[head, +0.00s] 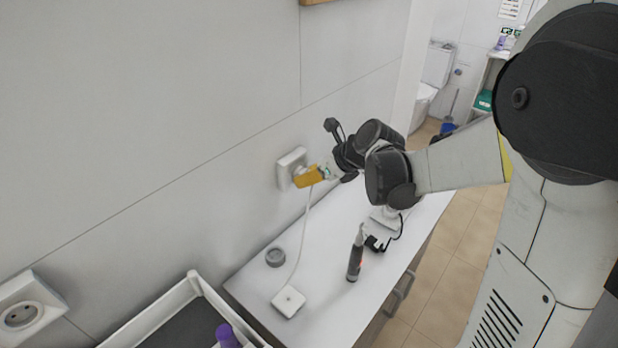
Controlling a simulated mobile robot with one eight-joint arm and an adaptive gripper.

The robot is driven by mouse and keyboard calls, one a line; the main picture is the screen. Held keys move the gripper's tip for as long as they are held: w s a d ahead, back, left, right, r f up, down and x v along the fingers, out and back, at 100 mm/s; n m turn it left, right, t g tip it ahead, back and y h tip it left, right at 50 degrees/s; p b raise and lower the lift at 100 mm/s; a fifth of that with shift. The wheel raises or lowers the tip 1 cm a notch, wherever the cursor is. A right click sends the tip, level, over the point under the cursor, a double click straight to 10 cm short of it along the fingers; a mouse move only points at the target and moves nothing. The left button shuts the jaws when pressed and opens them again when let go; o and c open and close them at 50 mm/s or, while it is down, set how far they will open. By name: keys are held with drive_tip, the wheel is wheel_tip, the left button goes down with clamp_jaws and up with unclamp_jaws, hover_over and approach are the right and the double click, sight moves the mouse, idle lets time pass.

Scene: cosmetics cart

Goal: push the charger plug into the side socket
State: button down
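A white wall socket (291,161) sits on the grey wall above the white counter, partly covered by what is in front of it. My gripper (318,175) reaches toward this socket from the right. An orange block (307,177) at the gripper's end is close against the socket's front; I cannot tell whether it is a fingertip or part of the plug. A white cable (303,232) hangs from just below it to a small white box (288,301) on the counter. The charger plug itself is not clearly distinguishable, nor are contact and finger opening.
A second, empty round socket (21,315) is on the wall at lower left. A grey tray (163,309) with a purple item (227,336) stands nearby.

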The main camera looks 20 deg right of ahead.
drive_tip(key=shift+w+a, duration=0.1)
drive_tip(key=c, duration=1.1)
unclamp_jaws()
drive_tip(key=v, duration=1.2)
